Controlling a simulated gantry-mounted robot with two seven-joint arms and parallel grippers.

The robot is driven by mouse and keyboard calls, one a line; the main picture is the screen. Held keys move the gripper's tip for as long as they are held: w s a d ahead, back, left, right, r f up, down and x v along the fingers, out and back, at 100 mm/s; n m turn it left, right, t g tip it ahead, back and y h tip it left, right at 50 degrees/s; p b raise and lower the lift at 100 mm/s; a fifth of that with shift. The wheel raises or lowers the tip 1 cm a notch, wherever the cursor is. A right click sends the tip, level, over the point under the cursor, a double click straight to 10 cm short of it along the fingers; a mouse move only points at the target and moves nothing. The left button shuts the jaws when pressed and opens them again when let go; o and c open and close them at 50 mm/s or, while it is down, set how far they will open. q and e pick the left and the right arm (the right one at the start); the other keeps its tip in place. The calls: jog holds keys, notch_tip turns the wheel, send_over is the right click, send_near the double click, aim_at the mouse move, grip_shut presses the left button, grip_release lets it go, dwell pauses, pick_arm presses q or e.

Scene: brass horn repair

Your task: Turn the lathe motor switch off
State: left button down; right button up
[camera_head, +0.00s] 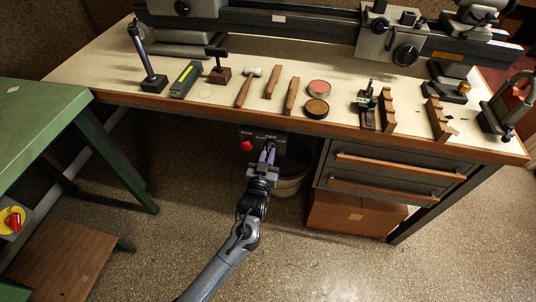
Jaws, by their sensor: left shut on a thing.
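The lathe motor switch panel (283,141) hangs under the front edge of the workbench. It carries a red button (246,146) on its left and a label that reads "OFF". My left gripper (267,153) is directly in front of the panel, to the right of the red button. Its fingers are shut on the switch lever, which they mostly hide, so I cannot tell its exact position. My right gripper is out of view.
The workbench (120,62) bears a lathe (290,18), hammers, tins and wooden racks. Drawers (392,172) stand right of the panel. A bin (290,184) is behind my gripper. A green table (38,120) with a red-yellow rotary switch (13,219) is at left.

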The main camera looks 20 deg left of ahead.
pick_arm(q)
jog(key=c, duration=1.1)
grip_release()
jog(key=shift+s+d+p, duration=0.25)
jog(key=shift+s+p, duration=0.45)
jog(key=shift+s, duration=1.1)
jog(key=shift+s+d+p, duration=0.25)
jog(key=shift+s+p, duration=0.4)
jog(key=shift+s, duration=1.1)
jog(key=shift+s+d+p, duration=0.25)
jog(key=shift+s+p, duration=0.45)
jog(key=shift+s, duration=1.1)
